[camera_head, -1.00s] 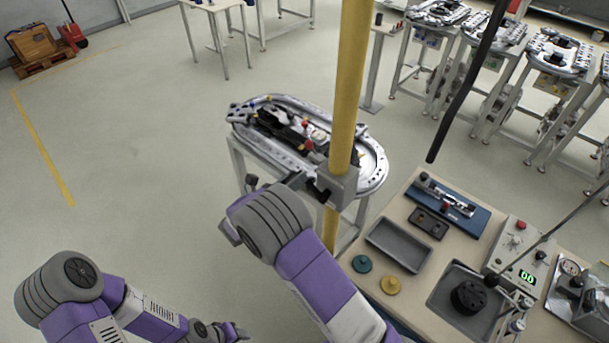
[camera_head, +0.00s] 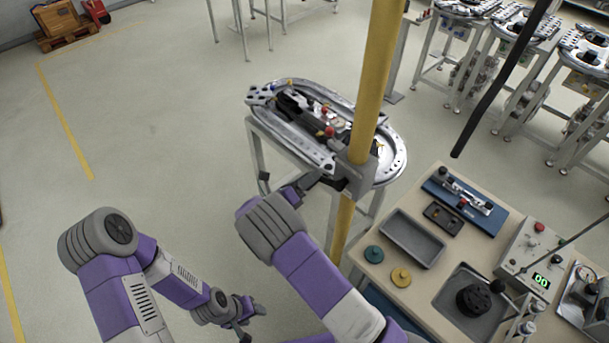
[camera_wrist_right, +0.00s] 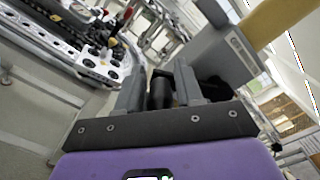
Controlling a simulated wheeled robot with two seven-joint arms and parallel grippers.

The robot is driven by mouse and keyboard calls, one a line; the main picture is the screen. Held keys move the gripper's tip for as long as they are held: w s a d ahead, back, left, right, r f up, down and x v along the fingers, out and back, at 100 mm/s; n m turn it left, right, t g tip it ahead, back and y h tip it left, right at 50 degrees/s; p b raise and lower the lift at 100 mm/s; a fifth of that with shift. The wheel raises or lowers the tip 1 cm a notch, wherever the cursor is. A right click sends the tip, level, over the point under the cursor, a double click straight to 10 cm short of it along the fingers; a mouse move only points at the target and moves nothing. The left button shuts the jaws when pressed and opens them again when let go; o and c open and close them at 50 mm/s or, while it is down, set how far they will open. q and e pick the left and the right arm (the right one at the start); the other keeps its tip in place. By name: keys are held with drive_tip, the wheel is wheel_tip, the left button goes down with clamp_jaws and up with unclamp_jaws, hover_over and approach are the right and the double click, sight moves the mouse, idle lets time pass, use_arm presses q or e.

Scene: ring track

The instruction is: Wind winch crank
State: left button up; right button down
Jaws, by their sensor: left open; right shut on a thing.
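The winch is a grey housing (camera_head: 357,172) fixed to a yellow post (camera_head: 372,85); the housing also shows in the right wrist view (camera_wrist_right: 222,55). My right gripper (camera_head: 312,182) is at the left side of the winch. In the right wrist view my right gripper (camera_wrist_right: 160,80) is shut on the black crank handle (camera_wrist_right: 161,92), which sits between its two grey fingers. The rest of the crank is mostly hidden by the gripper and housing. My left gripper (camera_head: 248,318) is open and low in the head view, apart from the winch, with no object visible in it.
A ring track (camera_head: 290,128) on a stand is close behind the winch and gripper. A workbench (camera_head: 385,285) at right holds a grey tray (camera_head: 412,238), a blue fixture (camera_head: 463,200) and a control box (camera_head: 535,250). A black cable hangs above.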

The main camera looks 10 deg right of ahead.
use_arm(q)
drive_tip(key=shift+a, duration=0.15)
use_arm(e)
drive_tip(key=shift+s+d+f+g, duration=0.15)
drive_tip(key=shift+s+d+g, duration=0.05)
drive_tip(key=shift+d+g, duration=0.1)
drive_tip(key=c, duration=1)
unclamp_jaws()
drive_tip(key=shift+c, duration=0.2)
drive_tip(key=shift+o, duration=0.7)
drive_tip(key=shift+s+d+r, duration=0.15)
drive_tip(key=shift+s+r, duration=0.05)
drive_tip(key=shift+s, duration=0.1)
use_arm(q)
drive_tip(key=shift+s+r, duration=0.1)
drive_tip(key=shift+s, duration=0.1)
use_arm(e)
drive_tip(key=shift+w, duration=0.1)
drive_tip(key=shift+w+a, duration=0.1)
drive_tip(key=shift+a, duration=0.1)
drive_tip(key=shift+a, duration=0.1)
drive_tip(key=shift+a, duration=0.25)
use_arm(q)
drive_tip(key=shift+f+b, duration=0.7)
drive_tip(key=shift+f, duration=0.05)
use_arm(e)
drive_tip(key=v, duration=0.7)
